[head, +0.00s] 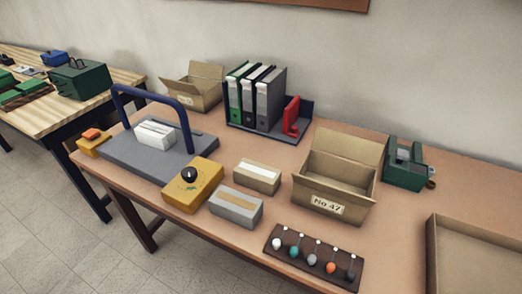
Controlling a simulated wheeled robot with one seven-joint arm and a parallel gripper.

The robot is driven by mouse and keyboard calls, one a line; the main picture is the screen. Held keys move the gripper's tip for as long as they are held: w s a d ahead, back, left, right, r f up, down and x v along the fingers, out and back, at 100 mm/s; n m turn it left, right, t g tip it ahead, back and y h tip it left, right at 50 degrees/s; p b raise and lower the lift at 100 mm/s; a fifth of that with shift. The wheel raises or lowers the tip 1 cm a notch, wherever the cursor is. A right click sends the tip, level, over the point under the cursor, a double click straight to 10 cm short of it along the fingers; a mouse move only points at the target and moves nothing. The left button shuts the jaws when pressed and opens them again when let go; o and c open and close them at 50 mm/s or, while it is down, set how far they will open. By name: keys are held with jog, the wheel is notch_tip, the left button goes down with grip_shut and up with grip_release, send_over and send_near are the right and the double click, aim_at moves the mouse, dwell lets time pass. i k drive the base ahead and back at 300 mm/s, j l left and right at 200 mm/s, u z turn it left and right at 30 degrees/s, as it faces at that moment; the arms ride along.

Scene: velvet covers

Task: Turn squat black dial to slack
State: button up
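A squat black dial (188,174) sits on top of a yellow box (194,187) near the front left of the table. The box stands beside the front of a dark grey base plate. Small dark markings show on the yellow face in front of the dial, too small to read. I cannot tell which mark the dial points to. My gripper is not in view.
A blue arch (184,112) stands on the grey base plate (125,157), with a white block inside. Grey and tan boxes (236,207) stand right of the yellow box. A rack of coloured knobs (312,262) lies in front. An open carton (331,180) stands behind it.

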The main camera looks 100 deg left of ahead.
aim_at(189, 174)
jog(key=u, duration=2.65)
